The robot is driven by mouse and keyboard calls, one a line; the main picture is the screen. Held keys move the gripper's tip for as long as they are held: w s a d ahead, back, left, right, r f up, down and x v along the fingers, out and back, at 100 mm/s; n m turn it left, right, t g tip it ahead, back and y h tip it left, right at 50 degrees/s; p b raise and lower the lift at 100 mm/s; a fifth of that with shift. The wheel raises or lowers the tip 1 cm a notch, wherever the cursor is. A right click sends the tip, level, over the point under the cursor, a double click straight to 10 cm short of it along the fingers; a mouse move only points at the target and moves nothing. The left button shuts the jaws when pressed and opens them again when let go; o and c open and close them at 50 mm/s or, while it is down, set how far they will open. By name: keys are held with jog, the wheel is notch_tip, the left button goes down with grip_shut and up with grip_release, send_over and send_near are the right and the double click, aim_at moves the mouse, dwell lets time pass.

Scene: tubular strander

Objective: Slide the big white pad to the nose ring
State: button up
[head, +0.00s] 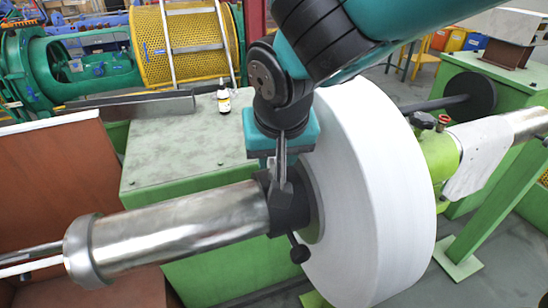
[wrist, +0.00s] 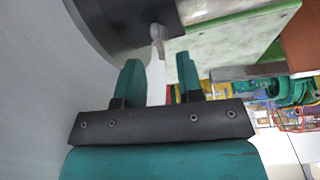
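The big white pad (head: 372,195) is a thick white roll around the horizontal steel shaft (head: 180,227); its pale side also fills the left of the wrist view (wrist: 35,100). A black collar (head: 287,205) with a ball-knobbed handle sits on the shaft against the pad's left face. A wider metal ring (head: 80,250) at the shaft's left end looks like the nose ring. My gripper (head: 283,150) is above the collar, beside the pad. In the wrist view its teal fingers (wrist: 158,70) are apart, with a slim grey upright piece (wrist: 156,62) between them; contact is unclear.
A grey-topped green cabinet (head: 185,150) stands behind the shaft, with a small bottle (head: 223,97) on it. A brown panel (head: 60,180) is at left. A green clamp (head: 438,155) and white cloth (head: 480,160) are right of the pad. The shaft's left stretch is bare.

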aim_at(274, 166)
jog(key=shift+x, duration=1.6)
grip_shut()
